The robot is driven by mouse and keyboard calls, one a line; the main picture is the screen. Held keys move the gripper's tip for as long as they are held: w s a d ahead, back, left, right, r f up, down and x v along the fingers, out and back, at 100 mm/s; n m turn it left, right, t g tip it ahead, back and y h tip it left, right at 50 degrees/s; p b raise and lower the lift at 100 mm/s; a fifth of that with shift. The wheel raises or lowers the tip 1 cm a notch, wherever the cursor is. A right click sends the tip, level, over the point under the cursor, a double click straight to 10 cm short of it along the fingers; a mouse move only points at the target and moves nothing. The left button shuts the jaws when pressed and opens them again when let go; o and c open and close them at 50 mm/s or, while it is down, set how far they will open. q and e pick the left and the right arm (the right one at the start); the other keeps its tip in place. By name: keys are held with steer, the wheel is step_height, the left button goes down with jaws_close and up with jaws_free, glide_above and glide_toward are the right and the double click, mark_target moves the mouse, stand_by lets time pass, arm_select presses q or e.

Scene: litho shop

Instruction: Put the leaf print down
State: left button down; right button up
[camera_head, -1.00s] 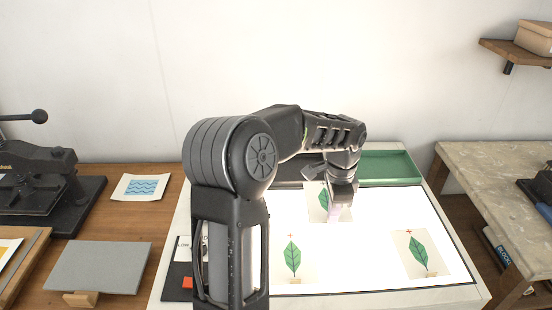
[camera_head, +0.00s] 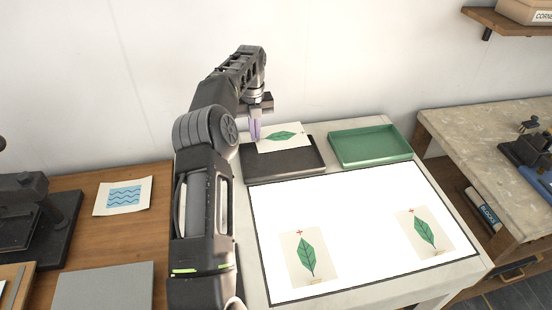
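My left gripper (camera_head: 256,131) is at the back of the light table, shut on the left edge of a leaf print (camera_head: 285,137). This print is a pale sheet with a green leaf lying sideways. It is over the back part of the dark grey tray (camera_head: 290,166); I cannot tell whether it touches the tray. Two more leaf prints lie on the lit panel (camera_head: 350,205), one at front left (camera_head: 308,258) and one at right (camera_head: 426,233), each with a small red cross near its top. My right gripper is not in view.
An empty green tray (camera_head: 370,148) stands right of the dark tray. My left arm covers the light table's left side. A wooden bench with a blue wave print (camera_head: 123,196) and a grey board (camera_head: 104,288) is at left. A stone-topped bench (camera_head: 465,135) is at right.

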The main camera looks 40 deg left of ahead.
mark_target(257, 164)
arm_select(q)
steer(key=shift+a+m, duration=0.1)
steer(key=shift+m, duration=0.2)
step_height(257, 164, down, 2)
steer(key=shift+f+b, duration=0.2)
steer(key=shift+b, duration=0.65)
steer(key=shift+f+p, duration=0.3)
steer(key=shift+f, duration=1)
step_height(257, 164, down, 5)
steer(key=shift+r+p, duration=0.1)
steer(key=shift+p, duration=0.65)
steer(key=shift+f, duration=0.2)
